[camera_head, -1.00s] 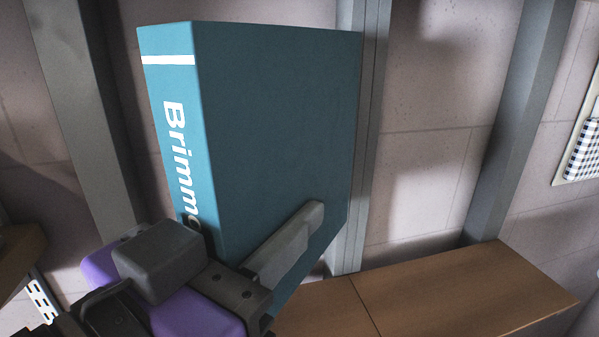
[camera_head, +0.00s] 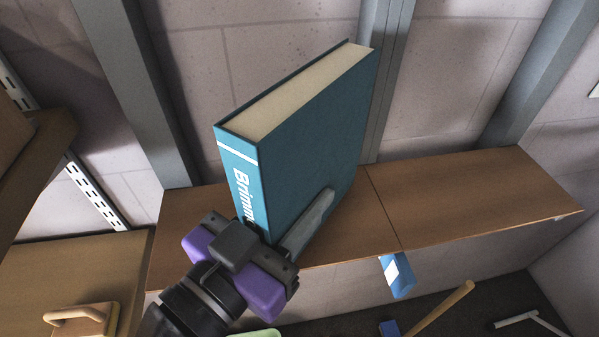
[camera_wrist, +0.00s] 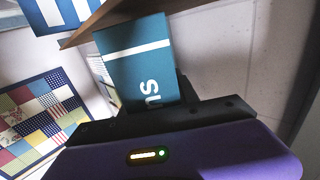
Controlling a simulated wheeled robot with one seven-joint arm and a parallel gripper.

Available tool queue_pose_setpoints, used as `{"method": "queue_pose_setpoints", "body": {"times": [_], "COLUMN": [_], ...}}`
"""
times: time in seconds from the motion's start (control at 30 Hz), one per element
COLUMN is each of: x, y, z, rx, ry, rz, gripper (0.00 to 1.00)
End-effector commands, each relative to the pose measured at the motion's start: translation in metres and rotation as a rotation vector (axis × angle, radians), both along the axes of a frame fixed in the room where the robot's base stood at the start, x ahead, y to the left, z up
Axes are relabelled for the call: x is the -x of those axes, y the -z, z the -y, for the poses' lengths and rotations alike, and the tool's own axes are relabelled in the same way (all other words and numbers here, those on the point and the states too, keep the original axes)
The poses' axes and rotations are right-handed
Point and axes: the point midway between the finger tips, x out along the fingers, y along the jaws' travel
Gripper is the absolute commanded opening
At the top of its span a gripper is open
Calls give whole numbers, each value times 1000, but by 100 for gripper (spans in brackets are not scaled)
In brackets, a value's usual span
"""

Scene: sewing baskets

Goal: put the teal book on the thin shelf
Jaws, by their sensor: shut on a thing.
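The teal book (camera_head: 315,135) has a white stripe and white lettering on its spine, and its cream page edge faces up. My gripper (camera_head: 300,225) is shut on its lower spine end, with one grey finger along the near cover. The other finger is hidden behind the book. The thin shelf (camera_head: 460,195) is the long brown wooden board along the wall. The book stands upright in front of or over its left part; I cannot tell whether its hidden bottom touches the board. In the wrist view, the book's spine (camera_wrist: 138,65) rises from the jaws.
Grey metal posts (camera_head: 385,75) run up the wall behind the board. A wooden box with a handle (camera_head: 75,290) is at lower left, and a brown shelf end (camera_head: 45,150) above it. A blue item (camera_head: 397,275) hangs below the board. The board's right part is bare.

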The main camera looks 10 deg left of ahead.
Motion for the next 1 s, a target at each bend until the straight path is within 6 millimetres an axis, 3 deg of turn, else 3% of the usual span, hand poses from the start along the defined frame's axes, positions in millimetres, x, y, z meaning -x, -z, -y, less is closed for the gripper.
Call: {"method": "queue_pose_setpoints", "body": {"times": [0.53, 0.57, 0.63, 0.67, 1.0], "x": [0, 0, 0, 0, 0], "y": [9, 10, 10, 10, 8], "z": [0, 0, 0, 0, 0], "rx": [-2, -1, -1, -1, -1], "ry": [0, 1, 1, 1, 1], "rz": [5, 0, 0, 0, 0], "gripper": [0, 40, 54, 58, 58]}}
